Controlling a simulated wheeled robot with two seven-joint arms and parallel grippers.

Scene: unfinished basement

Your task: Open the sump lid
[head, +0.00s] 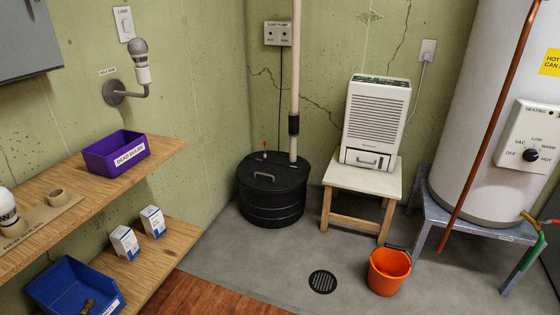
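The sump is a black ribbed round basin (272,212) on the concrete floor in the back corner. Its black lid (285,180) lies flat on top and looks closed. A metal handle (264,176) stands on the lid's front left part. A white vertical pipe with a black coupling (294,124) comes down into the lid's back right. A small red-tipped piece (264,146) stands up at the lid's back. Neither of my grippers shows in the head view.
A white dehumidifier (377,120) sits on a wooden stool (342,183) right of the basin. An orange bucket (388,272) and a floor drain (322,282) are in front. Wooden shelves (165,150) with a purple bin (116,153) line the left wall. Floor before the basin is clear.

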